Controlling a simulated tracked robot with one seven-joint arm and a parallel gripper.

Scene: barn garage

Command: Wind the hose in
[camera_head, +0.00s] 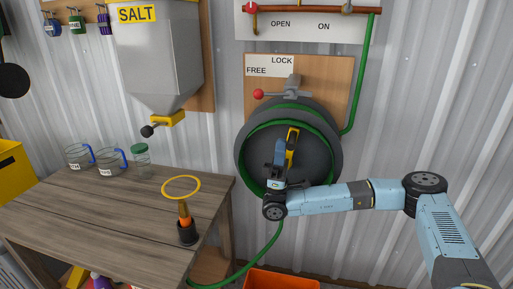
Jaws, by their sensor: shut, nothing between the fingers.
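The hose reel (331,142) is a dark grey drum mounted on a wooden board on the corrugated wall. Green hose (247,152) lies around inside its rim. The loose hose (255,262) hangs from the drum's underside and runs down left below the bench. Above the drum is a grey lever with a red knob (258,94), by a FREE/LOCK label (270,66); the knob points left, below FREE. My gripper (291,136) is in front of the drum's face, shut. A crank handle is not clearly visible; my gripper and wrist cover part of the face.
A wooden bench (110,214) stands at left with a yellow ring on a stand (182,186), glass measuring jugs (110,160) and a green-lidded jar (140,155). A grey SALT hopper (155,55) hangs above. An orange crate (280,280) sits below the reel.

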